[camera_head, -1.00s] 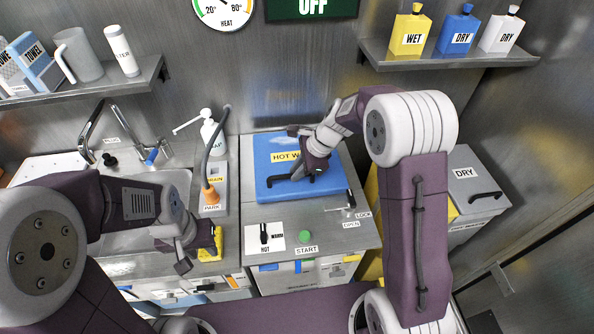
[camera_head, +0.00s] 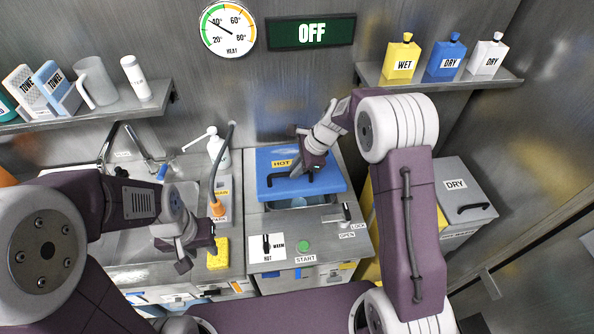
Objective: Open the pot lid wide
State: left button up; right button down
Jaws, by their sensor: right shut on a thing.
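The pot lid is a blue flat lid (camera_head: 330,172) with a "HOT" label and a dark handle (camera_head: 291,183) near its front edge. It is tilted up at the front, and part of the metal pot opening (camera_head: 308,202) shows below it. My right gripper (camera_head: 300,176) is shut on the handle, and the hand hides part of the lid. My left gripper (camera_head: 200,253) is at the left, away from the lid, beside a yellow sponge (camera_head: 218,254). The view does not clearly show whether its fingers are apart.
A latch lever (camera_head: 346,213) stands between "OPEN" and "LOCK" labels right of the opening. A green start button (camera_head: 304,246) and a hot/warm switch (camera_head: 266,246) are in front. A "DRY" bin (camera_head: 452,186) is right.

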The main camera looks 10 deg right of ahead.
jog(key=w+r+p, duration=0.7)
jog(key=p, duration=0.2)
jog(key=shift+r, duration=0.2)
jog(key=c, duration=1.5)
grip_release()
jog(key=shift+o, duration=0.5)
jog(key=shift+w+f, duration=0.35)
jog(key=shift+w, duration=0.2)
jog(key=b+v, duration=0.1)
jog(key=v, duration=0.8)
jog(key=shift+s+r, duration=0.25)
jog(key=shift+s, duration=0.05)
